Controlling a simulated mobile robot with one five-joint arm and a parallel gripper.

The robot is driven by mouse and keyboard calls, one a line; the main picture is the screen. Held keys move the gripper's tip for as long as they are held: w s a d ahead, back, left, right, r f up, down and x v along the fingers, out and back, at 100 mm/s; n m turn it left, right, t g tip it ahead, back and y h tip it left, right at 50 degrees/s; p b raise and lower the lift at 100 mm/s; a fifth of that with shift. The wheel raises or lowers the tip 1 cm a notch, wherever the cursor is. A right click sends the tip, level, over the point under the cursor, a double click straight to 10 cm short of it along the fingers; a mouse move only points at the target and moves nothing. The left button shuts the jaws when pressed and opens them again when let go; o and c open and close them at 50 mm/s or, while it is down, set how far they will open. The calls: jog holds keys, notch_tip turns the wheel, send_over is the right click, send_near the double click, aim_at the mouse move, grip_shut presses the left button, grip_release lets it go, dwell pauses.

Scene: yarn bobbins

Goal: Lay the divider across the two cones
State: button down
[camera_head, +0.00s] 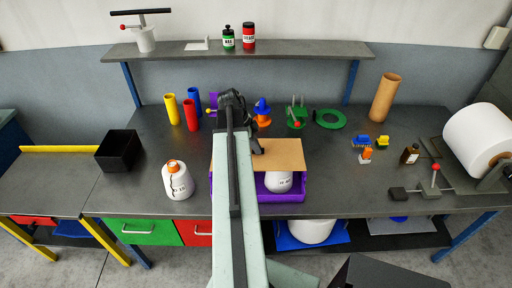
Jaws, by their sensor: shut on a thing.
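The divider, a flat tan board (288,154), lies level over the back part of a purple crate (290,197). One white labelled yarn cone (278,184) stands in the crate, its top covered by the board. My arm hides the crate's left part, so I cannot tell whether a second cone stands there. Another white cone with an orange top (177,182) stands on the table left of the crate. My gripper (257,148) is at the board's far edge, shut on it. I cannot tell whether the board touches the cone.
A black bin (118,150) stands at the left, with yellow (172,109), red (191,115) and blue tubes behind. Green parts (330,118) lie behind the crate. A brown bottle (410,154) and a large white roll (478,138) are at the right.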

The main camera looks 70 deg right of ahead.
jog(key=shift+f+b, duration=0.5)
jog(key=c, duration=1.4)
grip_release()
jog(key=shift+r, duration=0.1)
jog(key=p+v, duration=0.7)
jog(key=shift+w+r, duration=0.2)
jog(key=shift+r, duration=0.1)
